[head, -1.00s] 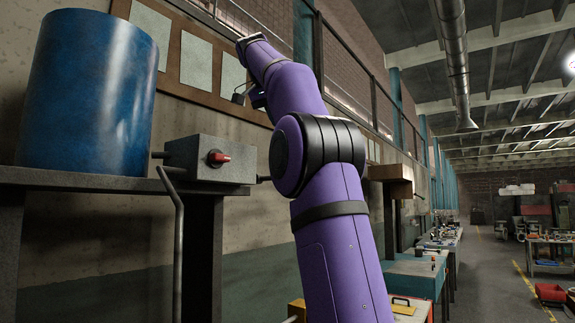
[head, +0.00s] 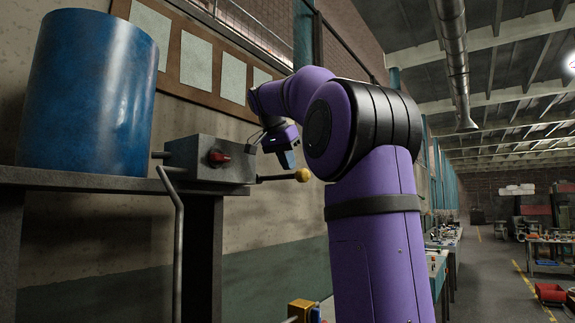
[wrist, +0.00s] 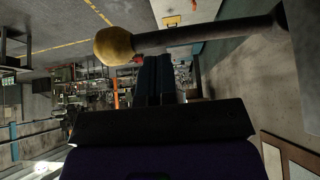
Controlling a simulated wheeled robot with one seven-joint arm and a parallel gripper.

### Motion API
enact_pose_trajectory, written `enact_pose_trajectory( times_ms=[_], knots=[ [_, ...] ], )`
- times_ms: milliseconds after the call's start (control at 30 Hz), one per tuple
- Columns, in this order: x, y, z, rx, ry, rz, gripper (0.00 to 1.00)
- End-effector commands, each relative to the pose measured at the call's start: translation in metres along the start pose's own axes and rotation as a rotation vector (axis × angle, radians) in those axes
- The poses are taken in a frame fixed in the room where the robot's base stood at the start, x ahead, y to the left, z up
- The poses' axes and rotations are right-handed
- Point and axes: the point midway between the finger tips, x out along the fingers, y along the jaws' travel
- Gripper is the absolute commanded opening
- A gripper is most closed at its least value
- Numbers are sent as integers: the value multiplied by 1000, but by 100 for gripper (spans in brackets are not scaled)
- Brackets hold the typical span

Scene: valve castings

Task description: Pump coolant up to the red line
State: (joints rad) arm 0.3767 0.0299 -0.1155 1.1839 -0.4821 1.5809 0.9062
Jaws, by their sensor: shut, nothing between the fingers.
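A dark lever ending in a yellow ball (head: 302,175) sticks out rightward from the box, about level. In the wrist view the lever (wrist: 205,33) and its ball (wrist: 113,45) cross just past my fingertips. My gripper (head: 287,160) is shut and empty, pointing down just above the lever, close to the ball. I cannot tell whether the fingers (wrist: 153,68) touch the lever. No red line or coolant level shows.
The drum stands on a dark shelf (head: 75,180). A bent grey pipe (head: 178,235) runs down from the box. A board with pale sheets (head: 196,62) is on the wall behind. A yellow-edged box (head: 300,310) sits low, partly hidden. The aisle at right is open.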

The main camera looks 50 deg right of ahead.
Motion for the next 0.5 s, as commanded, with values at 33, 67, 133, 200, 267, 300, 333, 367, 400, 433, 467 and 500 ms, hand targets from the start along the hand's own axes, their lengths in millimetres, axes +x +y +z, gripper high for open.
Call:
enact_pose_trajectory(
  times_ms=[33, 67, 133, 200, 267, 300, 333, 367, 400, 433, 467, 500],
  knots=[
    [2, 0, 2, 0, 0, 0, 0],
    [2, 0, 3, 0, 1, -1, 0],
    [4, 0, 4, 0, 1, -2, 0],
    [4, 0, 5, 0, 1, -2, 0],
    [4, 0, 5, 0, 1, -2, 0],
    [4, 0, 5, 0, 1, -2, 0],
    [4, 0, 5, 0, 1, -2, 0],
    [4, 0, 5, 0, 1, -1, 0],
    [4, 0, 5, 0, 1, -1, 0],
    [4, 0, 5, 0, 1, -1, 0],
    [4, 0, 5, 0, 1, -1, 0],
    [4, 0, 5, 1, 1, -2, 0]
  ],
)
